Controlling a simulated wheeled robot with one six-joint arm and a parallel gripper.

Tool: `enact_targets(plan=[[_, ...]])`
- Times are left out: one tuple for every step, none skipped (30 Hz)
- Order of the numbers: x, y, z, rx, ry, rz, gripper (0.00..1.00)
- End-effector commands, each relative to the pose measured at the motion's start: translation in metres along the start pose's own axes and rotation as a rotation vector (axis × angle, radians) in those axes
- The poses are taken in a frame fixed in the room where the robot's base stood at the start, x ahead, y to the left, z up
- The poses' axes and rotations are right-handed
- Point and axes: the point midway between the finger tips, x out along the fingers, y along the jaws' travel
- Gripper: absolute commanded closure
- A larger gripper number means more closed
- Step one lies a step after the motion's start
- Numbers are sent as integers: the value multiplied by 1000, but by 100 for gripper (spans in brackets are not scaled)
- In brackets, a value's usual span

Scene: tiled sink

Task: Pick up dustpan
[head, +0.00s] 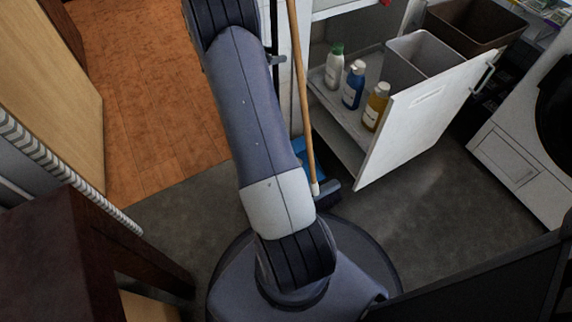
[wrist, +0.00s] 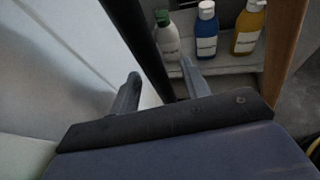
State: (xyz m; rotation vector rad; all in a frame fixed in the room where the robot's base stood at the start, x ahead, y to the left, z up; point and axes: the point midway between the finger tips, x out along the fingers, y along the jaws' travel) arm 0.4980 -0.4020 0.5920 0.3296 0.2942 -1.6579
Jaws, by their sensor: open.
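The dustpan (head: 322,160) shows as a blue patch low by the cabinet, partly hidden behind my arm and the broom. A dark upright pole (head: 274,30), which looks like its long handle, rises beside my arm. In the wrist view a dark pole (wrist: 143,45) runs down between the two fingers of my gripper (wrist: 160,80). The gripper is open, with its fingers on either side of the pole in the picture; I cannot tell whether they touch it.
A wooden broom (head: 302,90) leans right of the dark pole. An open pull-out cabinet (head: 420,115) holds several bottles and bins on the right. A white panel fills the wrist view's left. A dark wooden piece of furniture (head: 80,250) stands lower left. Grey floor lies between.

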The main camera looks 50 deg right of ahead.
Motion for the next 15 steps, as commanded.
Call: enact_targets(plan=[[11, 1, -3, 2, -1, -3, 56], [16, 1, -3, 1, 0, -3, 56], [21, 1, -3, 1, 1, -3, 56], [25, 1, -2, 1, 1, -3, 56], [27, 1, -1, 1, 1, -2, 56], [29, 1, -1, 1, 0, -2, 56], [30, 1, 0, 0, 0, -1, 56], [30, 2, 0, 0, 0, 0, 56], [29, 2, 1, -1, 0, 0, 56], [29, 2, 1, -1, 0, 0, 56], [29, 2, 1, -1, 0, 0, 56], [29, 2, 1, -1, 0, 0, 56], [29, 2, 1, -1, 0, 0, 58], [29, 2, 1, -1, 0, 0, 61], [29, 2, 1, -1, 0, 0, 64]])
